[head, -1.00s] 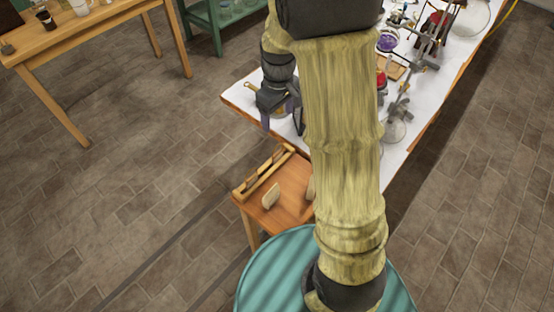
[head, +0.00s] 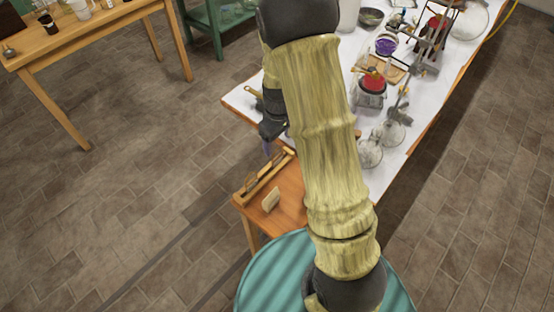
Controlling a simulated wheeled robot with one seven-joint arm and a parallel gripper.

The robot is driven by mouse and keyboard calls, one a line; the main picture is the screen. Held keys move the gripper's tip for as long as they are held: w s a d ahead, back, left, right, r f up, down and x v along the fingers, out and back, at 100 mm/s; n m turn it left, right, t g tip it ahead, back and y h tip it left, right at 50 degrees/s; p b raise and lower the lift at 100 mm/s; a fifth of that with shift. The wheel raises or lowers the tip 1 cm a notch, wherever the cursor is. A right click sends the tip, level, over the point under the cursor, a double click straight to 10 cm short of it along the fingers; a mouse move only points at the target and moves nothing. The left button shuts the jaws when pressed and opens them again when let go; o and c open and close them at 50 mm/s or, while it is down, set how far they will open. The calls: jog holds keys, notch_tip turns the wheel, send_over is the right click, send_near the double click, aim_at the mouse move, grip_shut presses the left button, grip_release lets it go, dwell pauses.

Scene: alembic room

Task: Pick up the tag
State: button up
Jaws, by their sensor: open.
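A small pale wooden tag (head: 271,199) stands on the small wooden side table (head: 290,208), near a wooden rack (head: 263,177) that runs along the table's left edge. I take this pale piece to be the tag; its markings are too small to read. My gripper (head: 267,148) is above the back of the side table, beyond the tag and close to the rack's far end. It is seen from behind and largely hidden by my wrist. I see nothing held in it. My arm covers the right part of the side table.
A long white-topped table (head: 420,105) behind holds glassware, a red burner-like device (head: 371,88) and metal stands. A wooden table (head: 90,30) with cups stands at the far left, beside a green shelf (head: 215,20). The tiled floor on the left is clear.

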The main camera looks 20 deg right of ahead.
jog(key=shift+a+f, duration=0.1)
jog(key=shift+f, duration=1.35)
jog(key=shift+w+f+p, duration=0.15)
jog(key=shift+f+p, duration=0.45)
jog(key=shift+f, duration=2)
jog(key=c, duration=1)
jog(key=shift+r, duration=0.1)
jog(key=shift+c, duration=0.2)
notch_tip(320, 180, up, 10)
jog(key=shift+f+b, duration=0.1)
jog(key=shift+b, duration=0.4)
